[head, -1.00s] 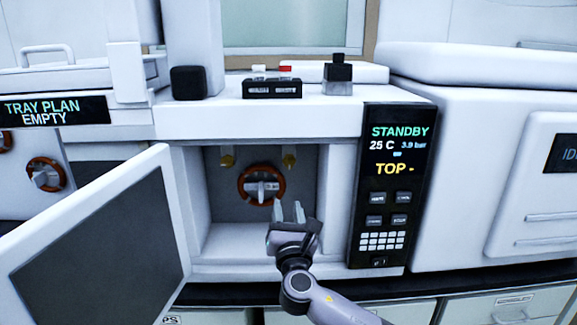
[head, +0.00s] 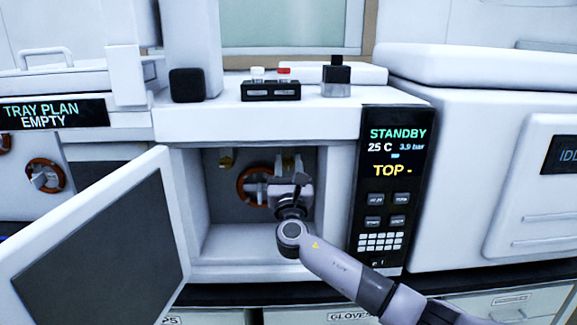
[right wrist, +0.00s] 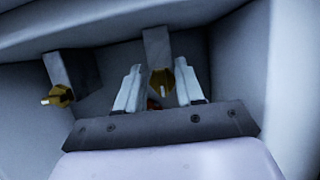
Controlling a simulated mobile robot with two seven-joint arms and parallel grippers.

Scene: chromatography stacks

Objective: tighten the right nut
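The right nut (right wrist: 160,84) is a small brass fitting under a grey block at the back of the open compartment. In the right wrist view it shows between the two fingers of my right gripper (right wrist: 158,76), with a gap on both sides. In the head view my right gripper (head: 289,168) is inside the compartment and largely hides this nut. My right gripper is open and I see no grip on the nut. The left nut (head: 225,162) is a matching brass fitting; it also shows in the right wrist view (right wrist: 60,96). My left gripper is not in view.
An orange coil (head: 247,187) is on the back wall, partly behind my gripper. The white compartment wall (head: 195,215) bounds the left side; its door (head: 90,250) stands open. The control panel (head: 385,220) reads STANDBY, 3.9 bar. A vial rack (head: 270,91) stands on top.

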